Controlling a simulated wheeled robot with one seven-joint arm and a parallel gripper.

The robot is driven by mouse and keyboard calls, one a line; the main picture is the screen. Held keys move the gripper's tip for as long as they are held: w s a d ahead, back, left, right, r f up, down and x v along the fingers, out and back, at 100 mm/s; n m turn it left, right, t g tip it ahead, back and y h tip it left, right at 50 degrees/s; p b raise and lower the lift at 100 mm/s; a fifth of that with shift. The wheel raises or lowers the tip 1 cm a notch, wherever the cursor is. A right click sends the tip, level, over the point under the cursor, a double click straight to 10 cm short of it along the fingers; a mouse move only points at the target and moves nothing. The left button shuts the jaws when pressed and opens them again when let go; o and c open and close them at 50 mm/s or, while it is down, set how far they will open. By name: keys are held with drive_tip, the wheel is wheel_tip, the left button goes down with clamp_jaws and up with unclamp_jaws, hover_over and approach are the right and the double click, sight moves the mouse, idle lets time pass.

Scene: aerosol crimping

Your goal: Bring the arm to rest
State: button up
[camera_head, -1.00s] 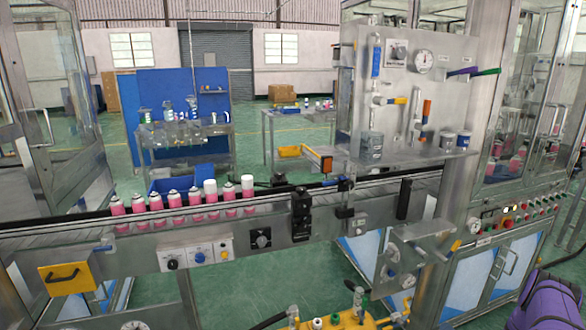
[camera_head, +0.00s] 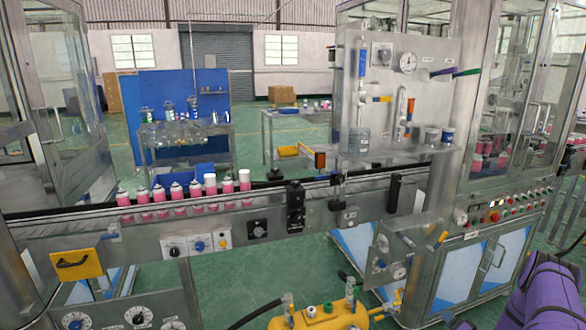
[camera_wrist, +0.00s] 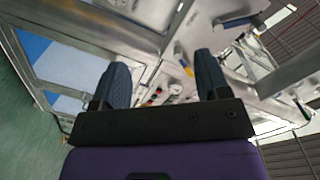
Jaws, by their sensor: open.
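My gripper (camera_wrist: 160,85) shows in the wrist view with its two dark fingers spread wide apart and nothing between them. Beyond the fingers, the wrist view shows the machine's metal frame and panel, tilted and seen from an angle. In the head view, my purple arm (camera_head: 545,295) is at the lower right corner. The gripper itself is outside the head view. Pink cans (camera_head: 161,210) stand upright in a row on the conveyor (camera_head: 70,225), several of them.
A control panel (camera_head: 500,210) with buttons is on the cabinet at right. A yellow tank (camera_head: 330,318) with valves stands low in front. A steel worktable (camera_head: 190,130) and blue board stand behind the conveyor. Green floor (camera_head: 220,280) shows below the conveyor.

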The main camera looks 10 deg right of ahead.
drive_tip(key=w+r+n+g+h, duration=0.1)
drive_tip(key=w+r, duration=0.4)
drive_tip(key=r, duration=0.4)
drive_tip(key=w+r+n+g, duration=0.2)
drive_tip(key=w+r, duration=0.3)
drive_tip(key=r, duration=0.4)
drive_tip(key=w+r+n+g+h, duration=0.1)
drive_tip(key=w+r, duration=0.4)
drive_tip(key=r, duration=0.3)
drive_tip(key=a+r+n+g+h, duration=0.1)
drive_tip(key=a+r, duration=0.5)
drive_tip(key=r, duration=0.7)
drive_tip(key=a+r+n+g+h, duration=0.1)
drive_tip(key=a+r, duration=0.5)
drive_tip(key=r, duration=0.6)
drive_tip(key=s+a+r+n+g, duration=0.1)
drive_tip(key=s+a+r+g, duration=0.2)
drive_tip(key=s+a+r, duration=1.4)
drive_tip(key=s+a+n+g+y, duration=0.1)
drive_tip(key=s+a, duration=0.6)
drive_tip(key=s, duration=0.6)
drive_tip(key=s+a+n+g+y, duration=0.1)
drive_tip(key=s+a+n+g, duration=0.1)
drive_tip(key=s+a, duration=0.5)
drive_tip(key=s, duration=0.6)
drive_tip(key=shift+a+y, duration=0.35)
drive_tip(key=shift+y, duration=0.05)
